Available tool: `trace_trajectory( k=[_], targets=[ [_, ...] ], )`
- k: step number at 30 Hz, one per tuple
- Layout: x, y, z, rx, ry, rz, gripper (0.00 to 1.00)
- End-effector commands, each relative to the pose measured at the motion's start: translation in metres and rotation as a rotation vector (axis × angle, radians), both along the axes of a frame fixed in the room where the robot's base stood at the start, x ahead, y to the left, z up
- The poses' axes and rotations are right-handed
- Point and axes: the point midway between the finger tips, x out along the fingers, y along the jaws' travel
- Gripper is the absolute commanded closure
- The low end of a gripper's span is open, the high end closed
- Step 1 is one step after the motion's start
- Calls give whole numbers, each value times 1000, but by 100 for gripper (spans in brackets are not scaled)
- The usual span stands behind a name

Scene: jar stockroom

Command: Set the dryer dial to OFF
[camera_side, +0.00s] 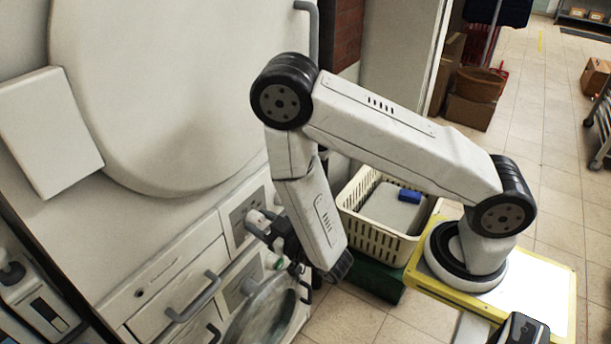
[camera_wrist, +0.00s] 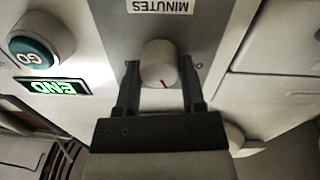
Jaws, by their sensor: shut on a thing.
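The dial (camera_wrist: 158,58) is a round, pale knob on a grey panel. A short red mark shows on its rim, on the side toward my gripper. The word MINUTES is printed upside down on a white label (camera_wrist: 160,6) above it. My gripper (camera_wrist: 159,70) is shut on the dial, one dark finger on each side. In the side view my gripper (camera_side: 277,236) reaches the front of the white dryer (camera_side: 243,262), at the dial (camera_side: 257,219). I see no OFF marking in either view; part of the panel is hidden behind my gripper.
In the wrist view, a teal GO button (camera_wrist: 34,51) and a lit green display (camera_wrist: 58,86) reading END upside down are left of the dial. In the side view, a round door (camera_side: 262,312) and drawer handles (camera_side: 193,298) are below. A cream basket (camera_side: 372,240) stands right.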

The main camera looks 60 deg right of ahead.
Motion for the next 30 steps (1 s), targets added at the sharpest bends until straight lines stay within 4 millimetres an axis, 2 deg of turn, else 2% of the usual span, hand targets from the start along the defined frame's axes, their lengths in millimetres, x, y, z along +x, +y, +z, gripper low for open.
trace_trajectory(
  k=[8, 24, 30],
  targets=[
    [0, 0, 0, -149, -1, 0, 100],
    [0, 1, -1, -590, 0, 0, 100],
    [0, 1, -1, -700, -1, 1, 100]
  ],
)
